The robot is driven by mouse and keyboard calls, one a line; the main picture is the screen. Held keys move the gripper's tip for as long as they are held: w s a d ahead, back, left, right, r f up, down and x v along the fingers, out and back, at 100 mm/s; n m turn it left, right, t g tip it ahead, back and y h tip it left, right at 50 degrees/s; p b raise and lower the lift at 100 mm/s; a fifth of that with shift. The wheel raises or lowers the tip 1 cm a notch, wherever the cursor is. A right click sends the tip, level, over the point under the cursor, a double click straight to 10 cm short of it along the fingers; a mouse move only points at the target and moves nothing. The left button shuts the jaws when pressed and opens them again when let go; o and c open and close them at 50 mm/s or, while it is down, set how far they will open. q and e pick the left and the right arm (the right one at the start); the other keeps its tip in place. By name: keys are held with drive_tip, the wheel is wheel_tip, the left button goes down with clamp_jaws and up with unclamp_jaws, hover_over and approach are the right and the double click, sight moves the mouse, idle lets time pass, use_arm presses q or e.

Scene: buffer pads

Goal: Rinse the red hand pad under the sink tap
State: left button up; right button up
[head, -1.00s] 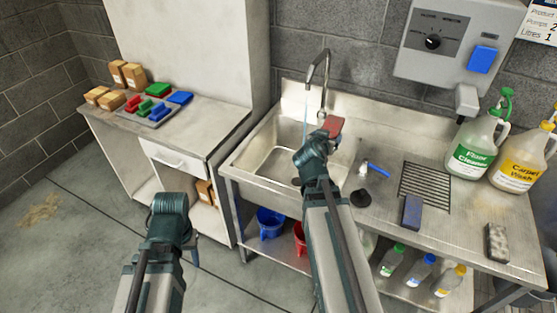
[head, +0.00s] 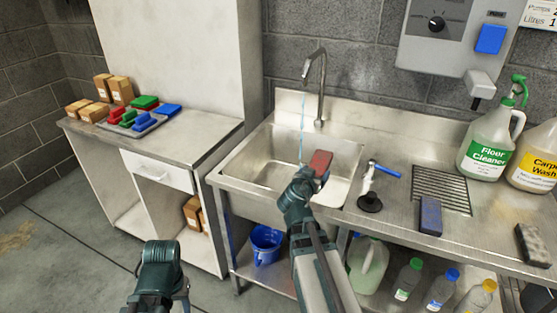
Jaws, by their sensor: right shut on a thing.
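The red hand pad (head: 320,162) is held in my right gripper (head: 311,174), above the right front part of the sink basin. The sink (head: 262,165) is a steel basin set in a steel counter. The tap (head: 318,75) arches over its back edge, and a thin blue stream of water (head: 301,125) falls from its spout into the basin. The pad is in front of and to the right of the stream, apart from it in the picture. My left gripper (head: 170,297) is low at the bottom left, away from the sink; its fingers are mostly hidden.
A drain grate (head: 440,190), a floor cleaner jug (head: 485,145) and a grey pad (head: 532,243) are farther right.

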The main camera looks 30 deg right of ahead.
drive_tip(key=w+a+r+t+h+b, duration=0.3)
drive_tip(key=w+a+r, duration=0.2)
drive_tip(key=w+a, duration=0.2)
drive_tip(key=shift+w+a+r+h, duration=0.3)
drive_tip(key=shift+a+r, duration=0.1)
drive_tip(key=shift+a, duration=0.8)
drive_tip(key=shift+f+x, duration=0.2)
drive_tip(key=shift+x, duration=2)
drive_tip(key=shift+f+x, duration=0.25)
drive_tip(key=shift+x, duration=1.95)
drive_tip(key=shift+f+x, duration=0.2)
drive_tip(key=shift+x, duration=2)
drive_tip(key=v, duration=0.7)
drive_tip(key=r+v, duration=0.1)
drive_tip(key=v, duration=0.3)
drive_tip(key=shift+s+a, duration=0.15)
drive_tip(key=shift+s, duration=0.05)
wheel_tip(320, 180, up, 13)
drive_tip(key=p, duration=1.3)
drive_tip(key=shift+r, duration=0.25)
